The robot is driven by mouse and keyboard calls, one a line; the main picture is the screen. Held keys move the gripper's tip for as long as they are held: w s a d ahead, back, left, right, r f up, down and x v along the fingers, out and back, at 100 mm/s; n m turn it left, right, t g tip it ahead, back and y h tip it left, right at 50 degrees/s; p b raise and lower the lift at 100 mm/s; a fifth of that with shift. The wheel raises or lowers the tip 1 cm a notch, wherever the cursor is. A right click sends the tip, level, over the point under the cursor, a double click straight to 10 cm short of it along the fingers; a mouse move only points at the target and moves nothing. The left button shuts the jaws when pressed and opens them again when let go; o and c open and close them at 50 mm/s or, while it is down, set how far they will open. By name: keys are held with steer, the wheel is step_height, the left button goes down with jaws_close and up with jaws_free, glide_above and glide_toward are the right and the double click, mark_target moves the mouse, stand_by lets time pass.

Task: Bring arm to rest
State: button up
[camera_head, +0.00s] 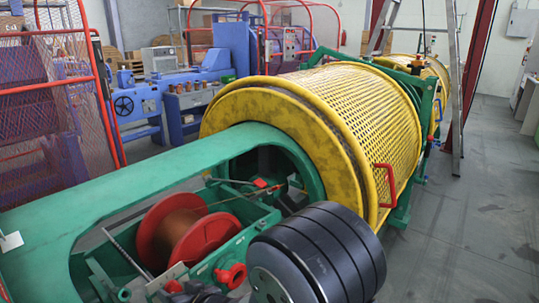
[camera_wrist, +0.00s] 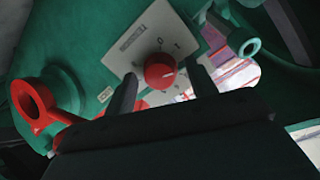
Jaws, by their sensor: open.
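My gripper (camera_wrist: 163,80) is open in the wrist view, its two dark fingers pointing up the picture and spread apart. A round red knob (camera_wrist: 160,70) on a pale label plate (camera_wrist: 150,42) shows between the fingertips. The knob looks free of both fingers, but I cannot tell the exact gap. The plate sits on a green machine body (camera_wrist: 75,50). In the head view my dark arm link (camera_head: 320,255) fills the lower middle; I cannot make out the gripper clearly there.
A red ring-shaped part (camera_wrist: 32,105) sticks out left of the gripper. The green frame (camera_head: 100,195) holds a red spool (camera_head: 180,235) beside the arm. The yellow mesh drum (camera_head: 345,100) stands behind. Grey floor (camera_head: 470,220) is clear at right, past a ladder (camera_head: 455,90).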

steer(key=n, duration=0.3)
steer(key=shift+s+d+r+t, duration=0.15)
steer(key=shift+s+t, duration=0.05)
steer(key=shift+t, duration=0.1)
steer(key=v, duration=0.7)
steer(key=shift+d+r, duration=0.1)
steer(key=shift+r, duration=0.05)
